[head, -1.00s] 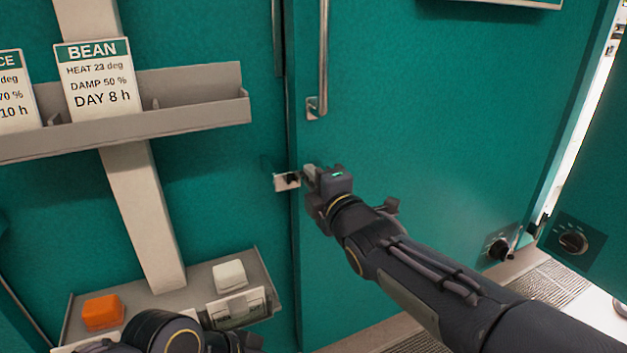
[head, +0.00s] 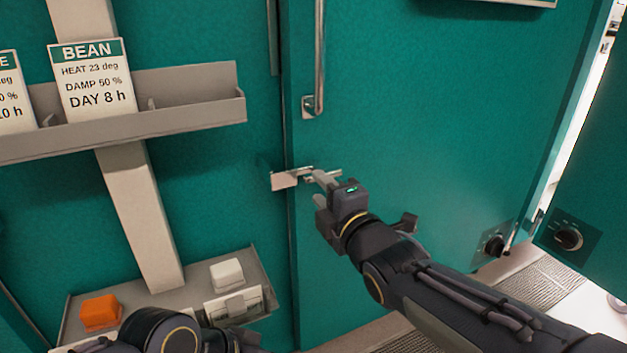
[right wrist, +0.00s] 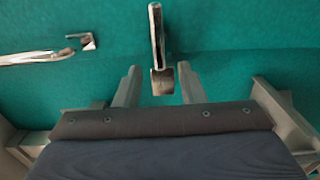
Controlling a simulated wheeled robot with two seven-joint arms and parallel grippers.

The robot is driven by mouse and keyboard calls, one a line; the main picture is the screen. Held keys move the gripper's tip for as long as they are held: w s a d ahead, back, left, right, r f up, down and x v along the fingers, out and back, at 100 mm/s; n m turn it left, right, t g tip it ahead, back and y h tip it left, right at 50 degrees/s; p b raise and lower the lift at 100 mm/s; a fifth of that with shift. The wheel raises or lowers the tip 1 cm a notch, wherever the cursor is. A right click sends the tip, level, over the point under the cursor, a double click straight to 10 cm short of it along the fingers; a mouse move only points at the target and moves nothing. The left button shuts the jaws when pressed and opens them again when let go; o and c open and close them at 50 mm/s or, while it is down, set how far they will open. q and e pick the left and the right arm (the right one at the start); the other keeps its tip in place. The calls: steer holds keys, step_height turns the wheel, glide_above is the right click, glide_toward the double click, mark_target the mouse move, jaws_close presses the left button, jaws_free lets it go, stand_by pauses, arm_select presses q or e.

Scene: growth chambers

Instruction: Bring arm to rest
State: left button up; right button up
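My right gripper (head: 322,180) is open and empty in front of the teal chamber door (head: 430,130), close to a small metal latch (head: 285,180) at the door's left edge. In the right wrist view the two fingers of my right gripper (right wrist: 158,87) stand apart, with the latch (right wrist: 157,40) seen beyond the gap between them. I see no contact between fingers and latch in the head view. Part of my left arm shows at the bottom of the head view, but its fingers cannot be made out.
A grey shelf (head: 190,108) holds a BEAN card (head: 92,82). A lower tray (head: 180,298) carries an orange block (head: 100,312) and a white block (head: 227,274). A vertical door handle (head: 319,60) is above the latch. A dial (head: 568,238) is at right.

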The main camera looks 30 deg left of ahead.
steer(key=shift+v, duration=1.2)
